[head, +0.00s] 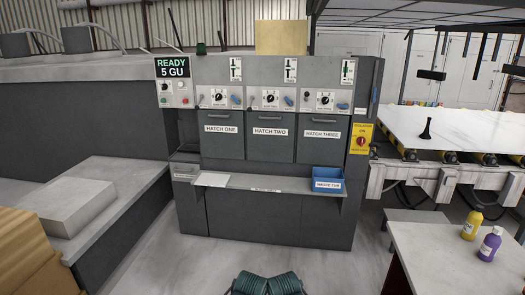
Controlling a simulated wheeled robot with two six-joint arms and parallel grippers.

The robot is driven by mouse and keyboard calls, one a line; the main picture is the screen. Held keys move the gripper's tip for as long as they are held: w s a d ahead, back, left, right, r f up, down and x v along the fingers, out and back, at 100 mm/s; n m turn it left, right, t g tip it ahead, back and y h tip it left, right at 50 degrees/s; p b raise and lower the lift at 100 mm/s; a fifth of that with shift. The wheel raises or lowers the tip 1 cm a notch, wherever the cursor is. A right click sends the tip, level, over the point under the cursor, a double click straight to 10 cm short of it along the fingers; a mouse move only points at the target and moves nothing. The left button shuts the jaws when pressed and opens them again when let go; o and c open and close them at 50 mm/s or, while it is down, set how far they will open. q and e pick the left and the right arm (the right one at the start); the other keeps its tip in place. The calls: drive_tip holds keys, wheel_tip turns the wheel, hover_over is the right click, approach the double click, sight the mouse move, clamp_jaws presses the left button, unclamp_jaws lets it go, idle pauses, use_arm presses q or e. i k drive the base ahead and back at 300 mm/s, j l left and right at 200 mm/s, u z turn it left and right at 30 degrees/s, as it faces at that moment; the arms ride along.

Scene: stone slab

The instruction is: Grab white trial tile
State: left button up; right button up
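A flat white piece that looks like the trial tile (212,180) lies at the left end of the narrow grey shelf (262,184) on the front of the dark grey machine. Its top face is bare and nothing covers it.
A blue waste tub (327,180) stands at the shelf's right end. Above are three labelled hatches, all shut. A pale table (448,257) with yellow (472,225) and purple (490,244) bottles stands at front right. Cardboard boxes (35,255) fill the lower left.

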sight(212, 179)
drive_tip(key=i+u, duration=0.1)
drive_tip(key=i, duration=0.65)
drive_tip(key=i+l+u, duration=0.1)
drive_tip(key=i, duration=0.65)
drive_tip(key=i+u, duration=0.3)
drive_tip(key=i, duration=0.2)
drive_tip(key=i+l+u, duration=0.15)
drive_tip(key=i+u, duration=0.2)
drive_tip(key=i+l+u, duration=0.3)
drive_tip(key=i, duration=0.25)
drive_tip(key=i+l+u, duration=0.35)
drive_tip(key=i, duration=0.1)
